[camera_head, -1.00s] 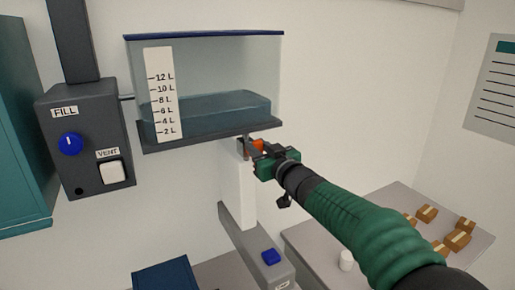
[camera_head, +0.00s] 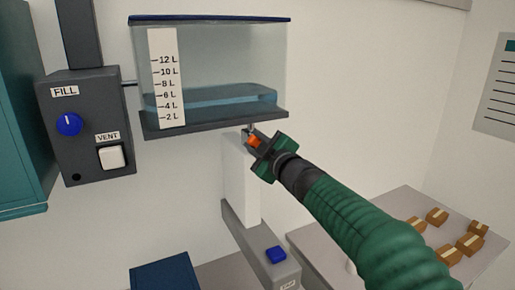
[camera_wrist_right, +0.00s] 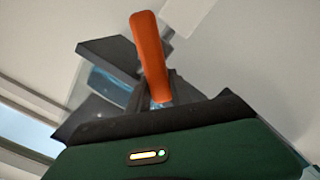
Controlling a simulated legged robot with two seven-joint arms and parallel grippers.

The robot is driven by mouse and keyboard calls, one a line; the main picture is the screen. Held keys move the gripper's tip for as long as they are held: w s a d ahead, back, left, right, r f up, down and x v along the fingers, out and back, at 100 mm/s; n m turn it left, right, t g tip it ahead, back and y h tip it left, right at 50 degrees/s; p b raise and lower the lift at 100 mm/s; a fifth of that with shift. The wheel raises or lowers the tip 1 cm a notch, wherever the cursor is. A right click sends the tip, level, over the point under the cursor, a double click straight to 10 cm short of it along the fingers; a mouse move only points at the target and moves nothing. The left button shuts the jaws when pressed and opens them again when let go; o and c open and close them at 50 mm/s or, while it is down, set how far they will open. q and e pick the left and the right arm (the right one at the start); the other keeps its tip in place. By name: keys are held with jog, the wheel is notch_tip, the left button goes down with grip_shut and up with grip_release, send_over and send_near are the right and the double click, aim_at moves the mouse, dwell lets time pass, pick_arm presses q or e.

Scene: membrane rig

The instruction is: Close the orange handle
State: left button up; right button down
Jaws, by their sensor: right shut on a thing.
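The orange handle (camera_head: 254,142) sits just below the right end of the water tank (camera_head: 210,75), above a white upright block (camera_head: 240,180). My right gripper (camera_head: 257,146) is shut on the handle, its green body tilted. In the right wrist view the orange handle (camera_wrist_right: 151,58) stands up from between the dark fingers (camera_wrist_right: 160,102), with its lower end hidden by the gripper. The tank holds blue water near the 6 L mark of its scale. My left gripper is not in view.
A grey control box (camera_head: 88,125) with a blue FILL knob (camera_head: 68,124) and a white VENT button (camera_head: 111,157) is at the left. A grey base with a blue button (camera_head: 276,255) is below. Several small boxes (camera_head: 470,243) lie on a table at the right.

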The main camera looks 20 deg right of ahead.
jog(key=n+b, duration=0.1)
jog(key=f+n+b, duration=0.1)
jog(key=n, duration=0.1)
jog(key=f+n+b, duration=0.1)
jog(key=shift+a, duration=0.35)
jog(key=shift+f+n+b, duration=0.25)
jog(key=shift+n+b, duration=0.2)
jog(key=shift+n, duration=0.55)
jog(key=shift+f+n+b, duration=0.2)
jog(key=shift+n+b, duration=0.25)
jog(key=shift+n, duration=0.55)
jog(key=shift+f, duration=0.1)
jog(key=c, duration=1.2)
grip_release()
jog(key=shift+c, duration=0.2)
jog(key=shift+o, duration=0.4)
jog(key=shift+a+r, duration=0.1)
jog(key=shift+r, duration=0.1)
